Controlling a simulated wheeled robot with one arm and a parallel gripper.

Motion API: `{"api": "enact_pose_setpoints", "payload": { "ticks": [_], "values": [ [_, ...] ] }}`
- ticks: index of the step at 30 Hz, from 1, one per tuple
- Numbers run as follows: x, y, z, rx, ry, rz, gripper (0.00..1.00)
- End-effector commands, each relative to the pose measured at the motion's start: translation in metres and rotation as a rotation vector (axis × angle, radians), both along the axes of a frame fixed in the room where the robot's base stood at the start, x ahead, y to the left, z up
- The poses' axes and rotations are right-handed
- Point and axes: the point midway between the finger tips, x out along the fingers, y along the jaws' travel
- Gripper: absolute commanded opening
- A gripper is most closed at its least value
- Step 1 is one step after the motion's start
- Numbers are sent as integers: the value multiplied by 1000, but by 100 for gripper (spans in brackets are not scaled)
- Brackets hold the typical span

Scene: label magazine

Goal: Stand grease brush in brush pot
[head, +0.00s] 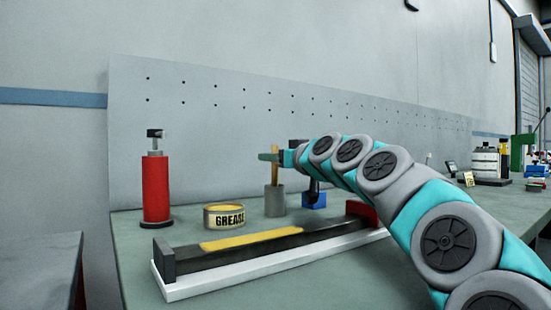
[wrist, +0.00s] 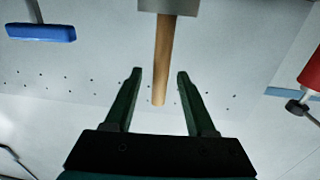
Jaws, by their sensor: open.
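The brush pot (head: 275,203) is a grey cylinder standing upright on the bench, right of the grease tin. The grease brush's wooden handle (head: 274,174) stands up out of it, nearly upright; its bristles are hidden. My gripper (head: 268,157) is beside the top of the handle. In the wrist view, turned upside down, my gripper (wrist: 159,73) is open. The handle (wrist: 163,60) shows between its two green fingers with a gap on each side. The pot (wrist: 168,6) shows at the top edge.
A grease tin (head: 226,216) and a red cylinder (head: 156,188) stand left of the pot. A long dark rail with a yellow strip (head: 250,240) lies in front. A perforated panel (head: 230,110) stands behind.

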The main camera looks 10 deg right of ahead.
Motion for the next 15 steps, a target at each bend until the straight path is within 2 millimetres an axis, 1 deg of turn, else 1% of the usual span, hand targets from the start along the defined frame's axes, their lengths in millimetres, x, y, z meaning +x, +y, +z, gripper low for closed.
{"api": "enact_pose_setpoints", "payload": {
  "ticks": [5, 11, 15],
  "values": [
    [-9, -4, 0, 1, -1, 0, 56],
    [-31, -11, 1, 2, -2, 0, 56],
    [-51, -17, 1, 2, -3, 0, 56]
  ]
}}
